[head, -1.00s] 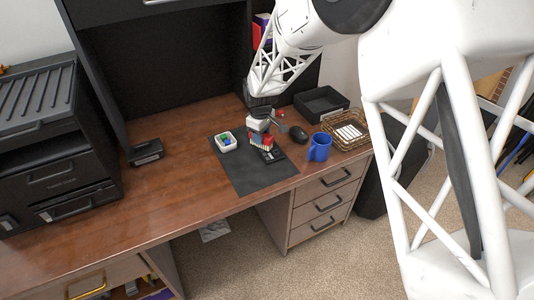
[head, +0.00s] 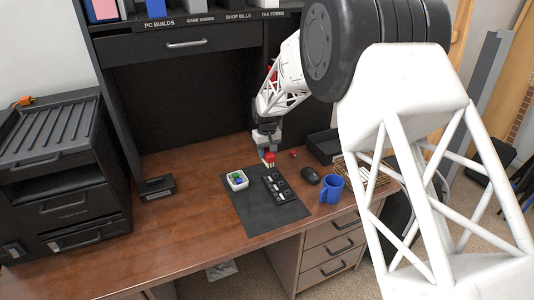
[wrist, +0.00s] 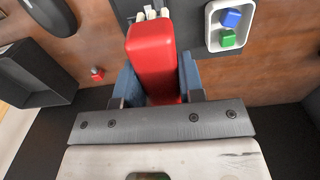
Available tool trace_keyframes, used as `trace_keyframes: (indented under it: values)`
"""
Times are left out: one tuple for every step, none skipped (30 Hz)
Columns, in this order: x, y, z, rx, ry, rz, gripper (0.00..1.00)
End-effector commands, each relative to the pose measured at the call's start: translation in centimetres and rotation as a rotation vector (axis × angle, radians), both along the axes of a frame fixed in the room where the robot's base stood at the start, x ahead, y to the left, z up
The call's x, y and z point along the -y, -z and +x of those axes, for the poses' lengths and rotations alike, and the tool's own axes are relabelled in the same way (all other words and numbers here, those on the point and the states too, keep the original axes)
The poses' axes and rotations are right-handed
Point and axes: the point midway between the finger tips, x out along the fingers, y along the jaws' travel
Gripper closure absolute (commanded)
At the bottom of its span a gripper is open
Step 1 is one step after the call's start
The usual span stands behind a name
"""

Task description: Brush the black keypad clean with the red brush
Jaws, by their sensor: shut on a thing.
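The black keypad (head: 278,187) lies on the dark mat (head: 262,213), with light keys or specks on it too small to tell apart. My gripper (head: 267,148) is behind the keypad's far end, over the back of the desk. It is shut on the red brush (head: 269,158), whose pale bristles point down. In the wrist view the red brush (wrist: 152,60) sits between the blue fingers, with the white bristle tips (wrist: 150,14) showing at its far end.
A white dish (head: 237,181) with blue and green blocks is left of the keypad. A black mouse (head: 311,175) and blue mug (head: 332,188) are to the right. A small red piece (head: 293,154) lies near the black tray (head: 323,146). The desk's left side is mostly clear.

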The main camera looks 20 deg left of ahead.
Motion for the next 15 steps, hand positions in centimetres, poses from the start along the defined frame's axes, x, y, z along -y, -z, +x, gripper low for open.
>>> trace_keyframes:
  values:
    - [0.0,0.0,0.0,0.0,0.0,0.0,0.83]
    - [0.0,0.0,0.0,0.0,0.0,0.0,0.83]
    - [0.0,0.0,0.0,0.0,0.0,0.0,0.83]
    - [0.0,0.1,0.0,0.0,0.0,0.0,0.83]
    - [0.0,0.1,0.0,0.0,0.0,0.0,0.83]
    - [0.0,0.2,0.0,-0.001,0.0,-0.001,0.83]
    - [0.0,0.3,0.0,-0.001,0.0,-0.001,0.83]
    - [0.0,0.4,0.0,-0.001,0.0,-0.001,0.83]
    - [0.0,0.6,0.0,-0.001,-0.001,-0.001,0.83]
    - [0.0,0.8,0.0,-0.001,-0.001,-0.001,0.83]
    - [0.0,1.0,0.0,-0.001,-0.001,-0.001,0.83]
    - [0.0,1.2,0.0,-0.001,-0.001,-0.001,0.83]
    - [0.0,1.4,0.0,-0.001,-0.001,-0.001,0.83]
    - [0.0,1.7,0.0,-0.001,-0.001,-0.001,0.83]
    - [0.0,2.0,0.0,-0.001,-0.001,-0.001,0.83]
